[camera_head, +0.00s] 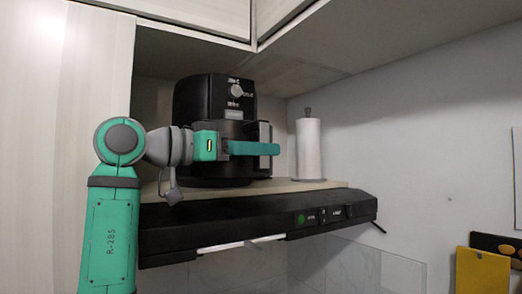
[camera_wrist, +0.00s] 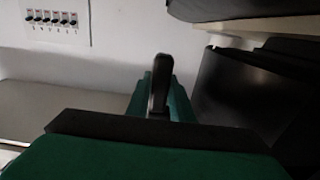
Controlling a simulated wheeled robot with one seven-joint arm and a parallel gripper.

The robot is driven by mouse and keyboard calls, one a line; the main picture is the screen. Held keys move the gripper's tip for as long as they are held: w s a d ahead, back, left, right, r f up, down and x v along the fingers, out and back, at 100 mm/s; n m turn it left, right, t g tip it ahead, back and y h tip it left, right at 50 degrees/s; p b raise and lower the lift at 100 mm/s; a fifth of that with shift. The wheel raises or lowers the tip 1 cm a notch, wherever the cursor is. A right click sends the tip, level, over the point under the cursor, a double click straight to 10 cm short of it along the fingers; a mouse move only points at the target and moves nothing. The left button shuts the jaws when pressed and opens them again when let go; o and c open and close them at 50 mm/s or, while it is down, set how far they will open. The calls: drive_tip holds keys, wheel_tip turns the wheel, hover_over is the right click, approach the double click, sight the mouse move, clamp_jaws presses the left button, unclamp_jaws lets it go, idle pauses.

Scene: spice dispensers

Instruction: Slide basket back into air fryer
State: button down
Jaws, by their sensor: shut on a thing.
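The black air fryer (camera_head: 205,97) stands on the shelf above the range hood, with a round knob on its upper front. Its basket is at the lower front, largely hidden behind my gripper. In the wrist view the fingers are shut on the dark handle (camera_wrist: 161,84). A dark curved wall (camera_wrist: 245,95) lies close on the right. How far out the basket sits cannot be told.
A paper towel roll (camera_head: 308,148) stands right of the fryer on the wooden shelf (camera_head: 300,185). The black range hood (camera_head: 240,215) is just below. Cabinets (camera_head: 190,5) hang overhead, and a tall pale panel (camera_head: 50,100) stands left. A switch panel (camera_wrist: 58,21) is on the wall.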

drive_tip(key=shift+w+a, duration=0.7)
drive_tip(key=shift+w, duration=0.35)
drive_tip(key=shift+w+a, duration=0.7)
drive_tip(key=shift+w, duration=0.3)
idle(0.5)
drive_tip(key=shift+w+a, duration=0.35)
drive_tip(key=shift+w, duration=0.15)
drive_tip(key=shift+w+a, duration=0.2)
drive_tip(key=shift+a, duration=0.05)
drive_tip(key=shift+d, duration=0.1)
drive_tip(key=shift+a+r, duration=0.2)
drive_tip(key=shift+r, duration=0.4)
drive_tip(key=shift+s+d+r, duration=0.1)
drive_tip(key=shift+s+r, duration=0.05)
idle(0.7)
